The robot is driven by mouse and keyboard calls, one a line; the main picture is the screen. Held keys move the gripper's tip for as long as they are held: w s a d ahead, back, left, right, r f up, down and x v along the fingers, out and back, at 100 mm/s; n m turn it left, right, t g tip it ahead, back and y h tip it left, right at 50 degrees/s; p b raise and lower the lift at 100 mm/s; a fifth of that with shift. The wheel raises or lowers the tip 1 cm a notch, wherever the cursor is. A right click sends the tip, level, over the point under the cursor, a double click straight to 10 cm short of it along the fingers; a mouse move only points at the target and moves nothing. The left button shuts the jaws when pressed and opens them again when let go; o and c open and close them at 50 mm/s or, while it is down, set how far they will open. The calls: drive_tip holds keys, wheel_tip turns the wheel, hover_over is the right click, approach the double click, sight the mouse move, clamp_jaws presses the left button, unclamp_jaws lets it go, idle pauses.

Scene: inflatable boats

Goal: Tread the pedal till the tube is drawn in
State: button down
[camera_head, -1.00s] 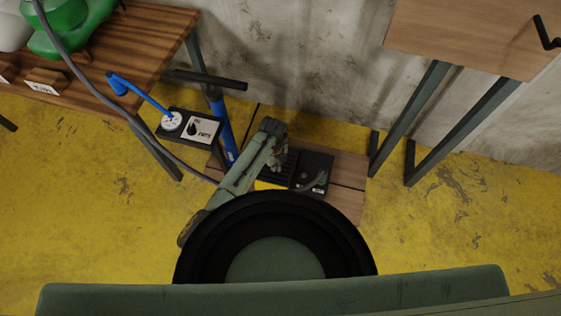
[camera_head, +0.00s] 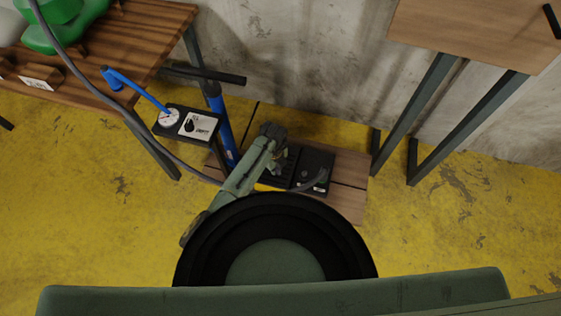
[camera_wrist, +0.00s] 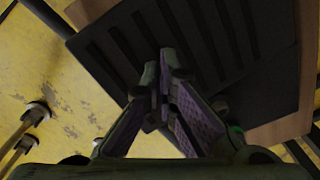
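A black foot pump with a ribbed pedal (camera_head: 283,166) lies on a wooden board (camera_head: 345,199) on the floor. The ribbed black surface also fills the upper part of the wrist view (camera_wrist: 200,35). My gripper (camera_head: 274,133) is over the pedal's left part, pointing down. In the wrist view its fingers (camera_wrist: 160,75) come together at the tips with nothing seen between them. I cannot tell whether the tips touch the pedal. A grey hose (camera_head: 80,75) runs from the upper left down towards the pump. Green inflated tubes (camera_head: 65,28) lie on the left table; my arm hides part of the pump.
A blue upright pump (camera_head: 222,125) and a gauge box (camera_head: 190,125) with a blue hose stand just left of the pedal. A wooden table (camera_head: 150,45) is at upper left, another (camera_head: 470,35) at upper right. Yellow floor to the right is clear.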

wheel_tip(320, 180, down, 4)
drive_tip(key=shift+r+b, duration=0.1)
drive_tip(key=shift+b, duration=1)
wheel_tip(320, 180, up, 9)
drive_tip(key=p, duration=0.9)
drive_tip(key=shift+f, duration=0.2)
wheel_tip(320, 180, down, 9)
drive_tip(key=b, duration=0.6)
drive_tip(key=shift+r, duration=0.15)
wheel_tip(320, 180, up, 9)
drive_tip(key=p, duration=0.9)
